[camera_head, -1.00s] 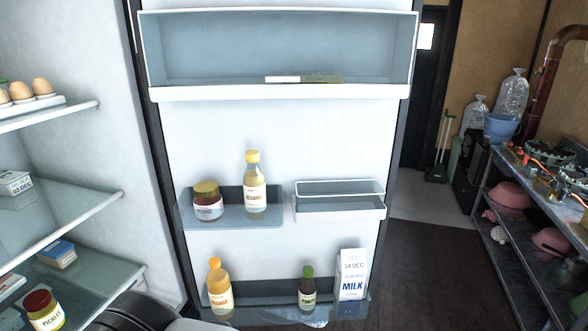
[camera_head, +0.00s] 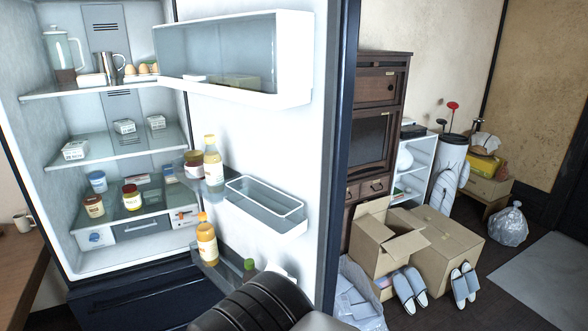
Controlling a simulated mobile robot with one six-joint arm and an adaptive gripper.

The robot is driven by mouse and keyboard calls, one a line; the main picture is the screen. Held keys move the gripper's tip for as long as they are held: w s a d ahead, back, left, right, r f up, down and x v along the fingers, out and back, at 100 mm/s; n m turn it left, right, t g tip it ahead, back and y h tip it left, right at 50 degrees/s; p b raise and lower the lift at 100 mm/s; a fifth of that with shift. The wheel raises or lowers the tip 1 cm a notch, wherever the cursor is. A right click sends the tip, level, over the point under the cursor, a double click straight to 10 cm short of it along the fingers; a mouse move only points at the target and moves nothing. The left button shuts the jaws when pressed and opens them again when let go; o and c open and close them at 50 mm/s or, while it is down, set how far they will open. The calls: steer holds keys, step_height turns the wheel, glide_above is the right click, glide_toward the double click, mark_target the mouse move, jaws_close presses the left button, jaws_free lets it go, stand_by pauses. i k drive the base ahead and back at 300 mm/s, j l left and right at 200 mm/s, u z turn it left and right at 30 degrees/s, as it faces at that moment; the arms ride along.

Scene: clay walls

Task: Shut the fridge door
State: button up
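The fridge door (camera_head: 268,136) stands open in the head view, its inner side facing me. Its shelves hold a yellow-capped bottle (camera_head: 213,160), a jar (camera_head: 193,164) and an orange-capped bottle (camera_head: 207,240). The fridge interior (camera_head: 170,103) shows at left, with glass shelves of eggs, jars, small boxes, a jug and a metal cup. A dark ribbed part of my arm (camera_head: 252,303) is at the bottom centre, close in front of the lower door shelf. It hides part of that shelf. My gripper's fingers are not visible.
Right of the door are a brown wooden cabinet (camera_head: 380,105), an open cardboard box (camera_head: 388,240), a closed box (camera_head: 433,243), slippers (camera_head: 410,288) and a plastic bag (camera_head: 507,228). A wooden counter (camera_head: 28,262) is at the left edge.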

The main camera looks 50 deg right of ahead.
mark_target(294, 138)
steer(key=l+u, duration=0.1)
steer(key=l, duration=0.3)
steer(key=l+u, duration=0.1)
steer(key=l, duration=0.35)
steer(key=k+l+u, duration=0.1)
steer(key=l, duration=0.3)
steer(key=k+l+u, duration=0.15)
steer(key=l, duration=0.25)
steer(key=l+u, duration=0.1)
steer(key=l, duration=0.3)
steer(key=k+l+u, duration=0.1)
steer(key=l, duration=0.3)
steer(key=k+l+u, duration=0.1)
steer(key=l, duration=0.65)
steer(key=k+z, duration=0.2)
steer(key=i+l, duration=0.05)
steer(key=i, duration=0.05)
